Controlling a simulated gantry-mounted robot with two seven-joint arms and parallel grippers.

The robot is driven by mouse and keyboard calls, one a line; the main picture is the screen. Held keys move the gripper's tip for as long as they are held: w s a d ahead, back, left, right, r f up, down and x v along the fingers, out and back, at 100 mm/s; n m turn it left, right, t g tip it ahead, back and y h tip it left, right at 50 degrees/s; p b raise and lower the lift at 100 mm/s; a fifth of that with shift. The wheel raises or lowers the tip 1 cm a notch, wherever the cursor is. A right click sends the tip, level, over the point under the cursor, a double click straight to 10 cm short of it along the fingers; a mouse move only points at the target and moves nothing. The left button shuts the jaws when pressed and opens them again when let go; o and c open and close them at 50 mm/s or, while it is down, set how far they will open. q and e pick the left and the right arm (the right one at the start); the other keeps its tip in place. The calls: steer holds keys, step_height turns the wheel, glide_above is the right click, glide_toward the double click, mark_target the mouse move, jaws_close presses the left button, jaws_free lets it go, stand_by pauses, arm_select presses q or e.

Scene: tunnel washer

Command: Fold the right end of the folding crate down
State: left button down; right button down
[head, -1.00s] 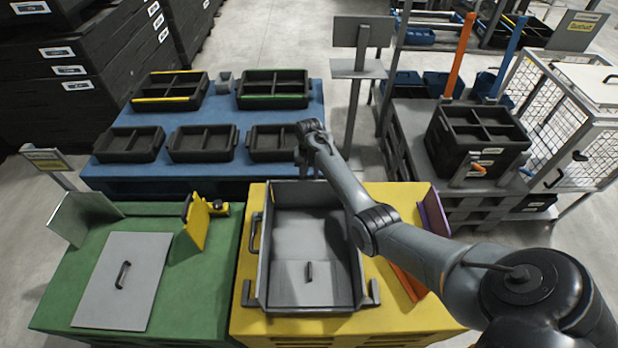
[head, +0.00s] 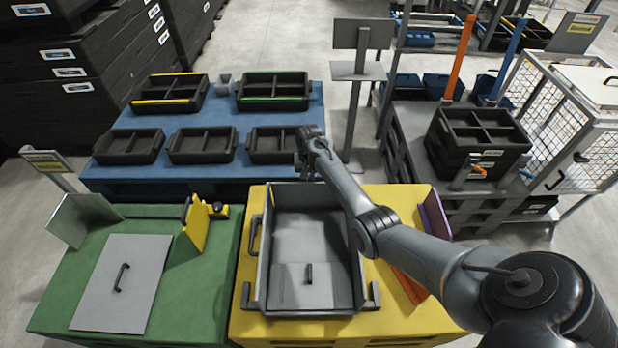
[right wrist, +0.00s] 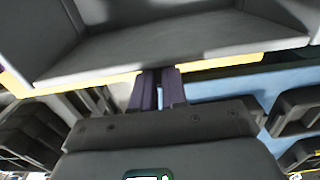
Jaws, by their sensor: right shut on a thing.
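The grey folding crate (head: 357,262) stands on a yellow-topped stand. Its two long side walls are upright. A panel with a dark handle (head: 308,273) lies flat inside at the near end. The far end wall (head: 305,195) is up, partly hidden by my right arm. My right gripper (head: 306,174) is at the top edge of that far wall, mostly hidden behind my wrist. In the right wrist view its two fingers (right wrist: 158,90) are shut at the crate's rim, with the crate interior beyond. My left gripper is not in view.
A green table (head: 190,290) at left holds a flat grey panel (head: 120,282) and a yellow bracket (head: 195,225). A blue stand (head: 215,115) with several black trays is behind the crate. A purple panel (head: 435,215) stands right of it, beside my arm.

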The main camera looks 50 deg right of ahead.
mark_target(309, 184)
steer(key=shift+s+a+r+p, duration=0.1)
steer(key=shift+r+p, duration=0.05)
steer(key=shift+p, duration=0.4)
steer(key=s+a+h+p, duration=0.1)
steer(key=p, duration=0.2)
steer(key=a+t+p, duration=0.1)
steer(key=p, duration=0.3)
steer(key=shift+s+a+r+h, duration=0.1)
steer(key=shift+s+r+h, duration=0.25)
steer(key=shift+r+h, duration=0.05)
steer(key=s+a+f+t+h+p, duration=0.2)
steer(key=s+a+t+h+p, duration=0.1)
steer(key=p, duration=0.3)
steer(key=shift+s+a+h, duration=0.25)
steer(key=shift+a+h, duration=0.15)
steer(key=shift+a, duration=0.5)
steer(key=shift+f, duration=0.15)
steer(key=c, duration=1.2)
jaws_free()
steer(key=shift+o, duration=0.2)
